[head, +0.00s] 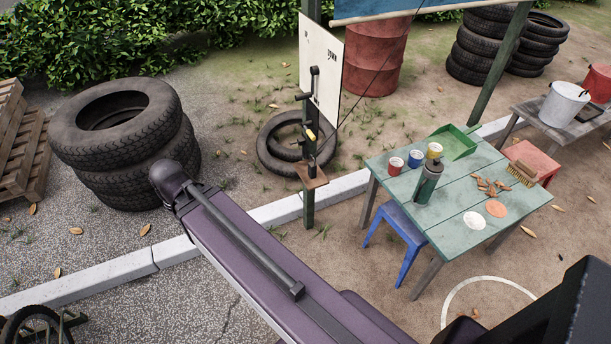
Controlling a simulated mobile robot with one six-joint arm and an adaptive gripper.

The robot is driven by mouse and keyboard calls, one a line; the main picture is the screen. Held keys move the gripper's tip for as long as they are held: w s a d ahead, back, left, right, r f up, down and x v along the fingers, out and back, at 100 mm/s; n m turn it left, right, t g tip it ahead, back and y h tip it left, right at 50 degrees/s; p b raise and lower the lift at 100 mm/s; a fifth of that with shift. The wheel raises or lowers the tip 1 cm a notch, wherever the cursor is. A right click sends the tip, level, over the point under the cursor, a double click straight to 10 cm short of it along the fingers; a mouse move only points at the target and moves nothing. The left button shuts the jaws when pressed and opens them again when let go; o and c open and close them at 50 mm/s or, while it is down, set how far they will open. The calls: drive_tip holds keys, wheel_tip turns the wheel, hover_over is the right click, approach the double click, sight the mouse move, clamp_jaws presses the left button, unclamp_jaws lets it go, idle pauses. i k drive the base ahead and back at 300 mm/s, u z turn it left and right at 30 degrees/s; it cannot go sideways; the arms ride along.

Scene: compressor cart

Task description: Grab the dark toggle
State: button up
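I cannot pick out the dark toggle for certain. Several small dark fittings (313,80) sit on a green post, in front of a white board (328,72). One small part among them (311,135) has a yellow patch. They are too small for me to tell whether one is the toggle. My purple arm crosses the lower middle of the view and hides the ground behind it. My gripper does not show.
Stacked tyres (125,145) and wooden pallets (22,145) stand at left. A green table (450,230) holds cups, a flask and a brush; a blue stool (398,235) is beside it. A pale kerb (95,282) crosses the ground. A dark wheel (32,328) shows at the lower left.

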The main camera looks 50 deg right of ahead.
sight(312, 166)
drive_tip(key=k, duration=1.15)
drive_tip(key=z, duration=1.9)
drive_tip(key=i, duration=1)
drive_tip(key=u, duration=0.15)
